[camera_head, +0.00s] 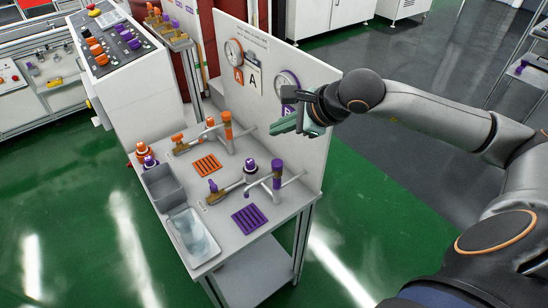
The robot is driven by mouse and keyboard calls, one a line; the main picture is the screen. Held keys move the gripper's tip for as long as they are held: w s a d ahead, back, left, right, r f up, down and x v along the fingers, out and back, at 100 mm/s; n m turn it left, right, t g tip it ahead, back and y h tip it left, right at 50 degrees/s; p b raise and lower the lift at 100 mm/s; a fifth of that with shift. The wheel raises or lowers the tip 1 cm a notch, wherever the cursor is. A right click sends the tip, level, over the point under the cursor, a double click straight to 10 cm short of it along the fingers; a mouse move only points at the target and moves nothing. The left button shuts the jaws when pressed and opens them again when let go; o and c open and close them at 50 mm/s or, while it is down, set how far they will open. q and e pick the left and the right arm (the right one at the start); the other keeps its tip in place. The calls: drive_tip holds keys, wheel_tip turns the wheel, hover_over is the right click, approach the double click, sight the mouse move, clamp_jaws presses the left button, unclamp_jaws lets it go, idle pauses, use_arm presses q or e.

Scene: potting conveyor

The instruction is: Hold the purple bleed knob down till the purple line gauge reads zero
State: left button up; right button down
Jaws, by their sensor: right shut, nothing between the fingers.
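The purple line has a white round gauge (285,81) on the upright panel, partly covered by my right gripper; its reading is too small to make out. Below it, a tall purple-topped post (277,166) stands on the pipework, with a smaller purple knob (250,165) beside it. Another purple knob (213,186) sits at the front end of the brass-coloured valve. I cannot tell which one is the bleed knob. My right gripper (280,128) is shut and empty, in front of the panel and above the purple pipework, apart from the knobs. My left gripper is not in view.
The matching orange line has a gauge (234,53) and an orange-topped post (227,125). A grey bin (160,188) and a clear tray (193,237) stand at the bench's left edge. Orange and purple beacon-like caps (149,162) are behind them. Green floor is open around the bench.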

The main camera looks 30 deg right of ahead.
sight(282, 165)
drive_tip(key=shift+w+d+r+h, duration=0.1)
drive_tip(key=shift+d+r+h, duration=0.2)
drive_tip(key=shift+d, duration=0.2)
wheel_tip(282, 165, down, 8)
drive_tip(key=b, duration=0.6)
drive_tip(key=shift+f, duration=0.2)
drive_tip(key=shift+f+b, duration=0.2)
drive_tip(key=shift+b, duration=0.1)
drive_tip(key=shift+f, duration=0.1)
idle(1.4)
drive_tip(key=shift+f+b, duration=0.35)
drive_tip(key=shift+b, duration=0.5)
